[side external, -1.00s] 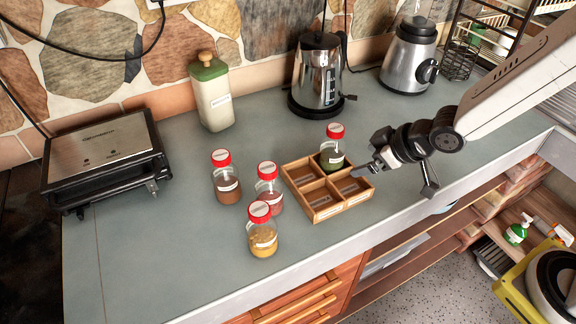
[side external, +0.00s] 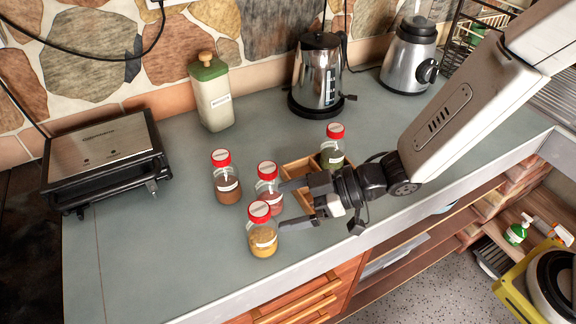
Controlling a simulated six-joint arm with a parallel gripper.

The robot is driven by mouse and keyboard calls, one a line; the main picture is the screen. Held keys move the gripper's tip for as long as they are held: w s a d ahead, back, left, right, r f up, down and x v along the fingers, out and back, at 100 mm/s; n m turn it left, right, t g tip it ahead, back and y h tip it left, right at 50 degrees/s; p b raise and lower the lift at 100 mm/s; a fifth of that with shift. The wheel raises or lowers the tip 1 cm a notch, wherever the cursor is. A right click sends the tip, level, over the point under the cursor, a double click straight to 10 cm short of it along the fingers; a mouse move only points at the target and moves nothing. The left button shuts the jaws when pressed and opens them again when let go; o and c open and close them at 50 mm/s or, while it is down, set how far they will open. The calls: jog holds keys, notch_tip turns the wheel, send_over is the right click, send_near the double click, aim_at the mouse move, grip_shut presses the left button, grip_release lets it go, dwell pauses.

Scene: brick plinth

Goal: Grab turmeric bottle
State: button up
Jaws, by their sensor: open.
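The turmeric bottle appears to be the red-capped jar of yellow powder (side external: 263,238), upright on the counter near its front edge; its label is too small to read. My gripper (side external: 281,205) is open just right of it, with one finger near the jar's right side and the other farther back by the jar of pinkish powder (side external: 268,190). I cannot tell whether either finger touches a jar. Nothing is held between the fingers. My gripper and wrist hide much of the wooden divided box (side external: 296,168).
A jar of brown powder (side external: 227,185) stands left of the pinkish one. A jar of green herbs (side external: 333,150) stands in the box's back compartment. A grill (side external: 103,160), white canister (side external: 214,100), kettle (side external: 318,75) and blender (side external: 408,58) stand behind. The counter's front left is clear.

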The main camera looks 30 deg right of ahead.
aim_at(264, 210)
jog(key=shift+x, duration=1.1)
jog(key=shift+x, duration=2.65)
grip_shut()
